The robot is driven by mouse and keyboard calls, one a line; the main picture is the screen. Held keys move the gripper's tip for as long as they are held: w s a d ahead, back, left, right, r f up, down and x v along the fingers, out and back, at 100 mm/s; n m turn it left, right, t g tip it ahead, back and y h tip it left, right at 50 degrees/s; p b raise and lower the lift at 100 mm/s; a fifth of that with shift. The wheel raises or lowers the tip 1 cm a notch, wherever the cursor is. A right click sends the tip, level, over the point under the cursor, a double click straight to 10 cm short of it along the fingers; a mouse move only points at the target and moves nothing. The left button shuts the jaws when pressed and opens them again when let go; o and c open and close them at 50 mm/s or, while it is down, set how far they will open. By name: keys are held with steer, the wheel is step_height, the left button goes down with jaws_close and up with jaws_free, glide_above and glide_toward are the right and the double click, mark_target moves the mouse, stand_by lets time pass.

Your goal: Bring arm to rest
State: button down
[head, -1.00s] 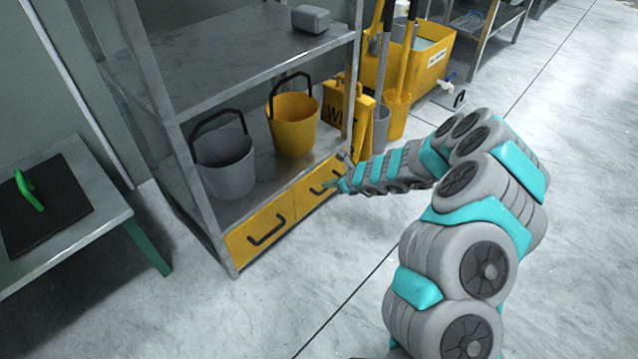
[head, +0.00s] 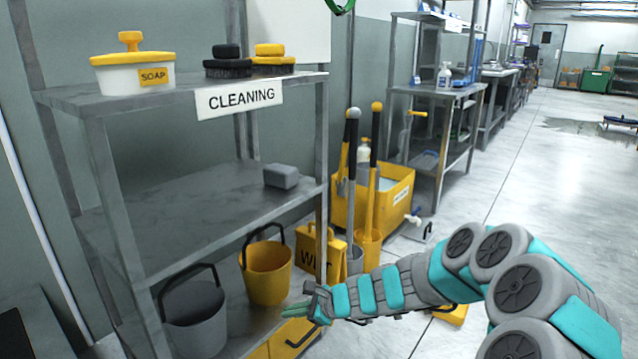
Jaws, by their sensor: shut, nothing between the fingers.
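My arm reaches in from the lower right of the head view. My gripper (head: 291,310) is shut and empty. It points left, in front of the lower right part of the metal cleaning shelf (head: 110,203), near the yellow bucket (head: 266,277). The yellow drawers (head: 290,338) under the bottom shelf are partly hidden behind my gripper and by the picture's lower edge. I cannot tell how far the fingertips are from the shelf.
A grey bucket (head: 193,318) stands on the bottom shelf. A yellow wet-floor sign (head: 327,259) and a yellow mop cart (head: 396,195) stand right of the shelf, close behind my arm. Open floor (head: 545,190) lies to the right.

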steer(key=s+r+n+g+h+p, duration=0.1)
steer(key=s+r+n+g, duration=0.1)
steer(key=s+r+n, duration=0.6)
steer(key=s+r+n+g+p, duration=0.1)
steer(key=s+r+n+g, duration=0.3)
steer(key=s, duration=0.8)
steer(key=s+d+r+n+h+p, duration=0.1)
steer(key=s+d+n+h, duration=0.5)
steer(key=s+d, duration=1.5)
steer(key=h, duration=0.2)
steer(key=shift+d+n+g+h, duration=0.3)
steer(key=shift+d+n+h, duration=0.05)
steer(key=shift+n+h, duration=0.05)
steer(key=shift+r, duration=0.1)
